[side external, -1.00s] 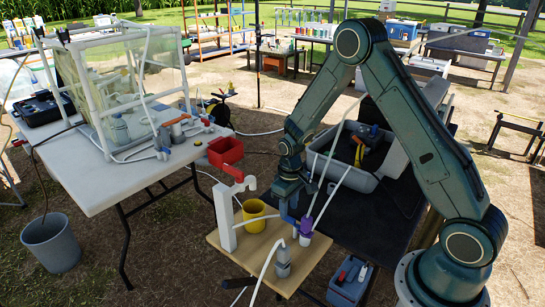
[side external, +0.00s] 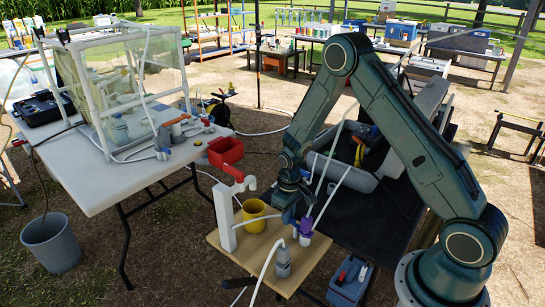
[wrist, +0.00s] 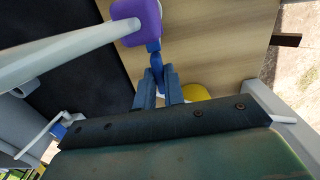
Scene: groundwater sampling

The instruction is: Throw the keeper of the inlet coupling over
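A purple coupling (side external: 305,227) stands on the small wooden board with pale tubes rising from it. It also shows at the top of the wrist view (wrist: 140,18), where a thick pale hose crosses in front of it. A blue keeper lever (wrist: 154,58) sticks out from its side toward my gripper. My gripper (wrist: 160,82) has its two fingers close together, with the lever's end between or just in front of their tips. In the side view my gripper (side external: 291,212) is low beside the coupling. Whether the fingers press on the lever is not clear.
The wooden board (side external: 240,256) also carries a yellow cup (side external: 254,214), a white post (side external: 227,218) with a red arm, and a grey bottle (side external: 283,265) with a white hose. A grey tub (side external: 383,182) stands behind. A blue box (side external: 349,280) is below.

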